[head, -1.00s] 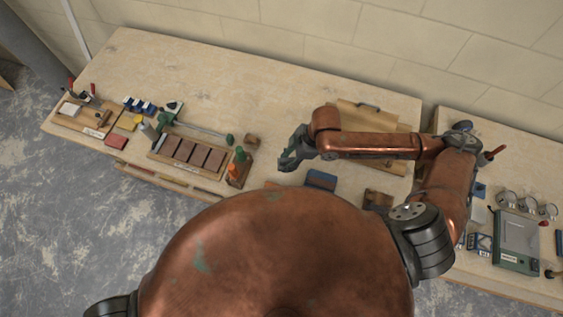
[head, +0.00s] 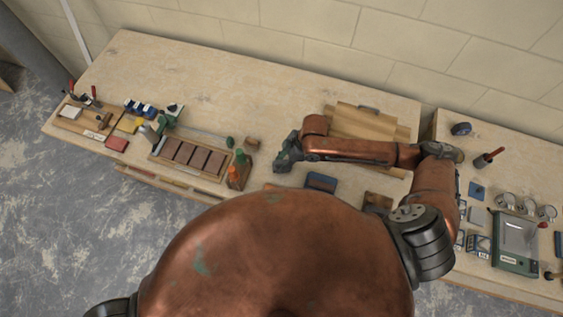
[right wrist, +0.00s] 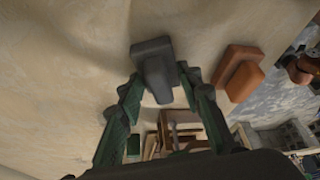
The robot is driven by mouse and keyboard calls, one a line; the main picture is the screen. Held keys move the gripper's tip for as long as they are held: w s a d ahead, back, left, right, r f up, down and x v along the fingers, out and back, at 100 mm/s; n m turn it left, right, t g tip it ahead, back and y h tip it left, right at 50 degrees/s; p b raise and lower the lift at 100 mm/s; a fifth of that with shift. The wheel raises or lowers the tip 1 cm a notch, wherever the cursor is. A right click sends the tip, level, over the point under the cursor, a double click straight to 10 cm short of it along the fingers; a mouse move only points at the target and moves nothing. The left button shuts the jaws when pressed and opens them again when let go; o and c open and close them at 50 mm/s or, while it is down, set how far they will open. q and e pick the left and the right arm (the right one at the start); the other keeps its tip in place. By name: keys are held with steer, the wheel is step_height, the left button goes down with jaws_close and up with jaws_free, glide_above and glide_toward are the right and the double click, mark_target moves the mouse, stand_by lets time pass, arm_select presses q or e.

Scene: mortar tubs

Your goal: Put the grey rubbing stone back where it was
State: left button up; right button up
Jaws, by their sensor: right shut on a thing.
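The grey rubbing stone (right wrist: 155,66) shows in the right wrist view as a dark grey block with a narrower raised part. It sits between the fingertips of my right gripper (right wrist: 160,82), which is shut on it. In the head view my right gripper (head: 284,161) is over the front middle of the workbench, and the stone cannot be made out there. Whether the stone touches the bench is not clear. A similar orange-brown block (right wrist: 238,75) lies just right of the stone, apart from it, in the wrist view. My left gripper is not in view.
A blue-topped block (head: 321,181) is to the right, and a wooden board (head: 362,121) lies behind the arm. The bench's back middle is clear.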

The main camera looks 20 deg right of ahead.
steer(key=o, duration=1.1)
steer(key=shift+f, duration=0.1)
steer(key=v, duration=1.2)
